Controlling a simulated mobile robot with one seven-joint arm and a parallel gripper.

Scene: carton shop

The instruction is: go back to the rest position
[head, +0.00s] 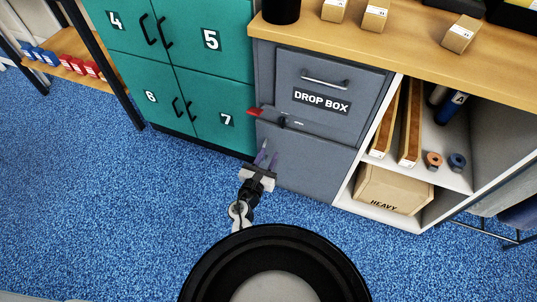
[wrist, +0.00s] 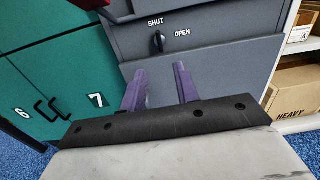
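My gripper (head: 265,158) is in front of the lower part of the grey drop box cabinet (head: 305,160). In the wrist view, my gripper (wrist: 160,85) shows two purple fingers standing apart with nothing between them. It is open. A dark knob (wrist: 158,41) sits on the cabinet face, beside the words SHUT and OPEN. The knob also shows in the head view (head: 282,122), above my gripper and apart from it. A drawer front with a metal handle (head: 325,82) and the label DROP BOX is above the knob.
Green lockers (head: 180,70) stand left of the cabinet. A white shelf unit (head: 378,212) on the right holds a carton marked HEAVY (head: 393,190) and tape rolls. Small boxes (head: 375,15) stand on the wooden counter (head: 400,45). Blue carpet (head: 110,215) is clear at the left.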

